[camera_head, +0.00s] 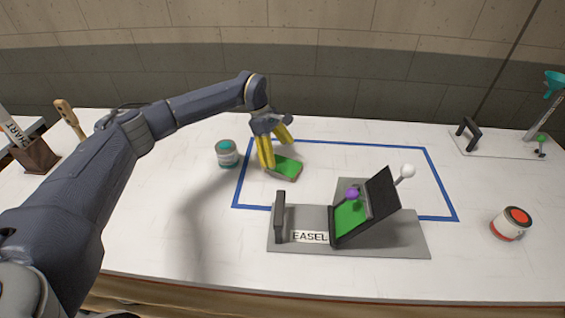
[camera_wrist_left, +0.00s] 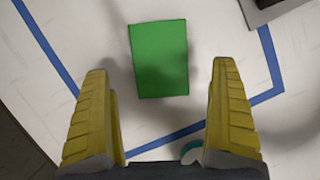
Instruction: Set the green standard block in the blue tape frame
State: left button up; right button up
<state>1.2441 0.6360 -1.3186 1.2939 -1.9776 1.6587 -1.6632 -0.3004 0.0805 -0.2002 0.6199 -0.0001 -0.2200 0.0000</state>
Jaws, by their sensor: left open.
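The green standard block (camera_head: 287,168) lies flat on the white table inside the blue tape frame (camera_head: 350,145), near its left side. My left gripper (camera_head: 275,153) is above the block's left end, with its yellow fingers pointing down. In the left wrist view the green block (camera_wrist_left: 159,58) lies ahead of the open fingers (camera_wrist_left: 161,85), with nothing held between them. The blue tape (camera_wrist_left: 272,58) runs around the block with white table between, and the block touches no tape there. My right gripper is not in view.
A grey easel base (camera_head: 405,240) with a tilted black-edged green panel (camera_head: 350,218) overlaps the frame's front edge. A teal-topped can (camera_head: 227,153) stands just outside the frame's left side. A red-topped can (camera_head: 511,223) is at right. The front left table is clear.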

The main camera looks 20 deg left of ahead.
pick_arm(q)
jog(key=v, duration=0.6)
jog(key=shift+r, duration=0.35)
jog(key=shift+a, duration=0.1)
